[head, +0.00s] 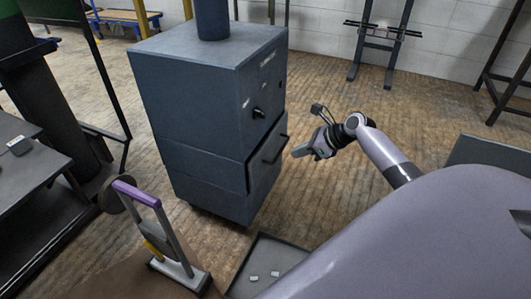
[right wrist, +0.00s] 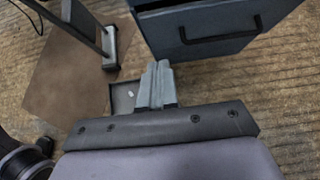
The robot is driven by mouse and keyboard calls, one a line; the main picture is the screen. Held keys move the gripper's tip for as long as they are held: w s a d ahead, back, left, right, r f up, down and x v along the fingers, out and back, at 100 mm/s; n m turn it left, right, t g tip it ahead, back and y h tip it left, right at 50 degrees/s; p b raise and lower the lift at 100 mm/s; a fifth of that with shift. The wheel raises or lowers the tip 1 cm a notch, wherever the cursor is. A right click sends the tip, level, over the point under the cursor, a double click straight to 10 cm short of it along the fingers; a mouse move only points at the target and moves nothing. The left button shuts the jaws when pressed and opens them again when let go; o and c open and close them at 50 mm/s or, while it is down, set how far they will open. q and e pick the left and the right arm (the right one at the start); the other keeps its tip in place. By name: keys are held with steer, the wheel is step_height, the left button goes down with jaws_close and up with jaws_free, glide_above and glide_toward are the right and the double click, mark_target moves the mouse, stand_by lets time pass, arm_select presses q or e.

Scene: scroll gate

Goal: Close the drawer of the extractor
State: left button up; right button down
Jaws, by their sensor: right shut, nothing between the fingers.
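The extractor (head: 195,90) is a tall blue-grey cabinet with a pipe on top, in the middle of the head view. Its drawer (head: 262,185) is low on the right-hand face, with a dark bar handle (head: 274,149). The drawer front appears to stand out slightly from the cabinet. The drawer handle also shows at the top of the right wrist view (right wrist: 220,32). My right gripper (head: 298,151) is shut and empty, just right of the drawer handle and apparently apart from it. Its closed fingers (right wrist: 155,85) point toward the drawer side. My left gripper is not in view.
A shallow dark tray (head: 240,284) with small pale pieces lies on the floor in front of the extractor. A metal stand with a purple top (head: 138,193) is at lower left. A dark bench (head: 25,165) is at the left. Wooden floor right of the extractor is open.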

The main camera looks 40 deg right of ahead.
steer(key=b, duration=0.8)
glide_toward(256, 160)
steer(key=shift+x, duration=3.05)
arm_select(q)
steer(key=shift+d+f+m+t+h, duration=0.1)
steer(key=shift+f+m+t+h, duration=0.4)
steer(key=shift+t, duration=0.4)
arm_select(e)
steer(key=shift+d+f, duration=0.1)
steer(key=shift+d, duration=0.05)
